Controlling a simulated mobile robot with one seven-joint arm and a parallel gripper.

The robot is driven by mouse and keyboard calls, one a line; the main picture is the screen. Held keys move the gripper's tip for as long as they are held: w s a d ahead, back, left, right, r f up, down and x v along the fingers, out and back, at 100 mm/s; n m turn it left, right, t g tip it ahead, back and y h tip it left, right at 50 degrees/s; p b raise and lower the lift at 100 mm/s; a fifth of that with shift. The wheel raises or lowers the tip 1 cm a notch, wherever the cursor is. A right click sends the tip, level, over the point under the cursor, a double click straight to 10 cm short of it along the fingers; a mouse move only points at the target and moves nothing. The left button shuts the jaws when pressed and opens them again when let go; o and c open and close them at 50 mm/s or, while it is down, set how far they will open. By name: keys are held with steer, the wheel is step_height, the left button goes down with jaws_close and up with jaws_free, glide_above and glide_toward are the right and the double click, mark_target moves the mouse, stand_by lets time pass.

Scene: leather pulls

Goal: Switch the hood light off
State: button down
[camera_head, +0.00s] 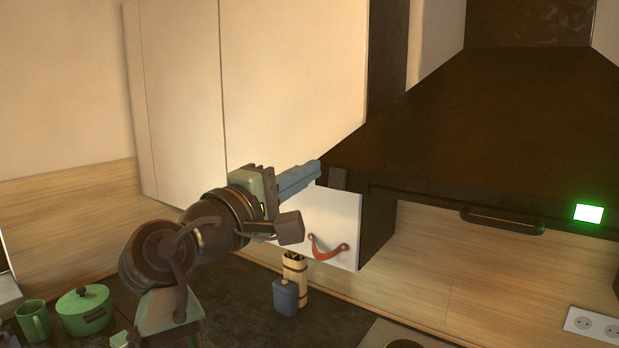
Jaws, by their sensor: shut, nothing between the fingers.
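The dark range hood (480,130) fills the upper right of the head view. A bright square (588,213) with a green glow sits at the right on its front lower edge. A dark bar handle (502,221) is on the same edge, left of the square. The hood's underside is hidden, so I cannot see the lamp itself. My gripper (316,169) is shut and empty. Its blue-grey fingers point right, and in the picture their tips meet the hood's left lower corner; I cannot tell whether they touch it. The green square is well to the right of them.
White wall cabinets (290,80) stand behind my arm. A small white cabinet front with a brown leather pull (328,250) is below the fingers. A green pot (84,310), a green mug (34,321) and a blue canister (286,297) stand on the dark counter. A socket strip (595,326) is at lower right.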

steer(key=shift+s+a+r+b, duration=0.5)
steer(key=shift+s+a+b, duration=0.95)
steer(key=shift+s+a, duration=1.55)
steer(key=s+d+r+m+t+y+b, duration=0.1)
steer(key=s+d+r+m+t+y, duration=0.1)
steer(key=s+m+t+y, duration=0.3)
steer(key=s+d+r+m+t+y+b, duration=0.1)
steer(key=s+d+r+m+t+y, duration=0.2)
steer(key=s, duration=0.8)
steer(key=d+m+t+y, duration=0.1)
steer(key=m+t+y, duration=0.1)
steer(key=t+y, duration=0.1)
steer(key=shift+s+m+t+y, duration=0.3)
steer(key=shift+s+y, duration=0.05)
steer(key=shift+y, duration=0.05)
steer(key=shift+r, duration=0.1)
